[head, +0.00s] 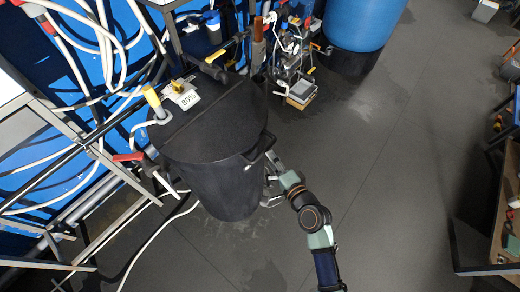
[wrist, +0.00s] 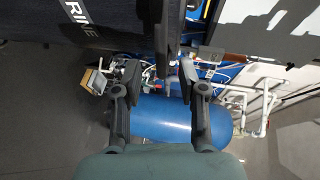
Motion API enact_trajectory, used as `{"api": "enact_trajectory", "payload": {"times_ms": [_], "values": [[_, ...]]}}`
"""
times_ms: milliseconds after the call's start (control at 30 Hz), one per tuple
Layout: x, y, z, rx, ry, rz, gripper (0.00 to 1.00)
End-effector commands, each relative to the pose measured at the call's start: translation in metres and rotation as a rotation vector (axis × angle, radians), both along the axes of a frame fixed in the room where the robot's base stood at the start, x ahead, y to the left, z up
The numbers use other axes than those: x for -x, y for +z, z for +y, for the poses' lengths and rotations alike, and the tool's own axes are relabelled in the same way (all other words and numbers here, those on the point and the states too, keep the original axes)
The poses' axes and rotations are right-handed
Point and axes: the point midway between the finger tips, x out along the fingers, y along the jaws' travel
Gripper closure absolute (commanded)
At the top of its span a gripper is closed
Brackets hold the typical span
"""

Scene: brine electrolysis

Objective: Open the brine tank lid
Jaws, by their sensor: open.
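The black brine tank (head: 222,190) stands at the centre of the head view, and its round black lid (head: 215,130) lies shut on top. A dark handle (head: 259,150) sticks out at the lid's right front edge. My gripper (head: 272,168) is beside the tank's right side, just below that handle, partly hidden against the tank. In the wrist view my gripper (wrist: 160,75) is open, with nothing clearly between its fingers. The tank wall (wrist: 65,22) with part of its lettering fills the upper left there. A dark upright bar (wrist: 166,28) shows ahead of the fingers.
A yellow-topped pipe fitting (head: 155,102) and an "80%" label (head: 186,98) are on the tank's top. A blue barrel (head: 360,22) and pump equipment (head: 292,60) stand behind. White hoses and a metal frame crowd the left. The floor (head: 390,170) to the right is clear.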

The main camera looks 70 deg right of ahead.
Motion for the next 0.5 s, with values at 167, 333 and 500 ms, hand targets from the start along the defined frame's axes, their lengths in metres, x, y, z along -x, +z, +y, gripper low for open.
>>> {"api": "enact_trajectory", "payload": {"times_ms": [167, 333, 500], "values": [[-0.027, -0.007, -0.02, 0.002, 0.003, 0.0, 0.59], [-0.04, -0.01, -0.031, 0.001, 0.002, 0.001, 0.59], [-0.041, -0.01, -0.032, 0.001, 0.002, 0.002, 0.59]]}}
